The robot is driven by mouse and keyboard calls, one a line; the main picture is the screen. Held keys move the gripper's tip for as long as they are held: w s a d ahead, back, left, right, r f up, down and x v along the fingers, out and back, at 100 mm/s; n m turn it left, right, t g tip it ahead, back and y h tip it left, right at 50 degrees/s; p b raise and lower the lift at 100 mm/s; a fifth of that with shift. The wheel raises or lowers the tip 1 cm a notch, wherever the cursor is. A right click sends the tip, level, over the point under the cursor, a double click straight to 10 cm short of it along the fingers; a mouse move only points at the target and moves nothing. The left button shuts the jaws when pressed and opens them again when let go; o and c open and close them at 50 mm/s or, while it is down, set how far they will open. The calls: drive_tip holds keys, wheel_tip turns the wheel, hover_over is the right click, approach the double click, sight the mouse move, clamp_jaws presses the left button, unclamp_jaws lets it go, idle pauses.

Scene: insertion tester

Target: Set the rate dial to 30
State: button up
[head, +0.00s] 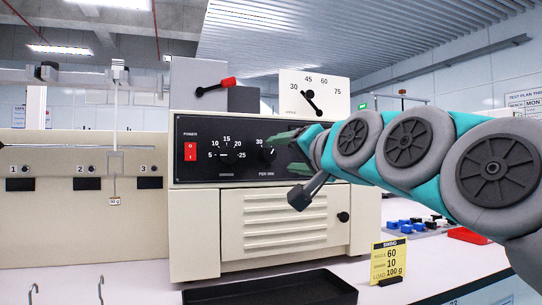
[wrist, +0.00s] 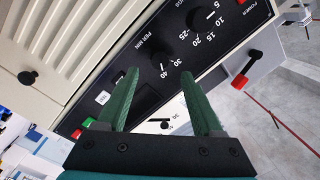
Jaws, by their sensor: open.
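The rate dial (head: 267,155) is a dark round knob on the black front panel (head: 200,176) of a cream machine, above the words PER MIN. A 30 is printed at its upper left, and a light pointer mark leans to the upper right. The exact setting is too small and partly covered to read. My gripper (head: 290,141) is just right of the dial in the head view. In the wrist view my gripper (wrist: 166,78) has its two green fingers spread, with the dial's dark area and a 40 beyond the fingertips. Nothing is between the fingers.
Left of the dial are a 5 to 25 scale (head: 224,144) and a red power switch (head: 190,151). A red-tipped lever (head: 216,87) and a white angle scale (head: 315,92) stand on top. A black tray (head: 270,288) and yellow card (head: 389,262) are in front.

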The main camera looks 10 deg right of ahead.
sight(271, 155)
drive_tip(key=x, duration=0.5)
drive_tip(key=shift+w, duration=0.2)
clamp_jaws()
idle(0.4)
